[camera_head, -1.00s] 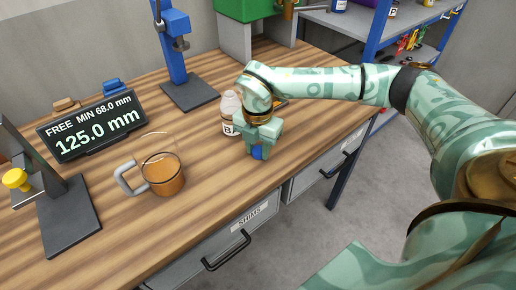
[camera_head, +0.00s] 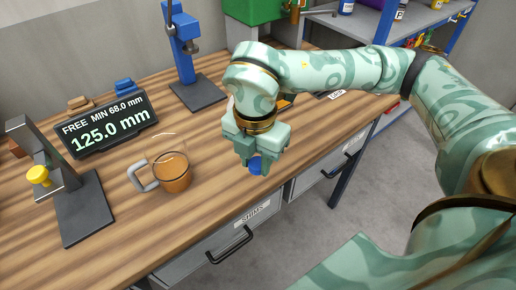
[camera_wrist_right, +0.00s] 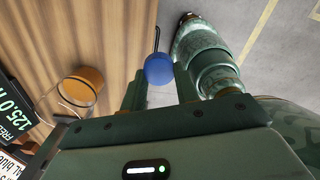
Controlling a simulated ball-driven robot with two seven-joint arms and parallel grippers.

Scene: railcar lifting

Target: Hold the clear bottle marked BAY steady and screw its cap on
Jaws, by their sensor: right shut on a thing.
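My right gripper (camera_head: 254,160) is shut on a round blue cap (camera_head: 256,166), which shows below its fingers over the front part of the bench. In the right wrist view the cap (camera_wrist_right: 159,68) sits between the two finger ends, with the bench edge and floor beyond it. The clear bottle marked BAY cannot be made out now; in the head view my right arm and gripper cover the place where it stood. My left gripper is in neither view.
A glass mug (camera_head: 175,182) with amber liquid stands left of my right gripper. A display (camera_head: 108,124) reading 125.0 mm, a gauge stand with a yellow knob (camera_head: 38,175) and a blue stand (camera_head: 184,45) are on the wooden bench. Bare bench lies in front of the mug.

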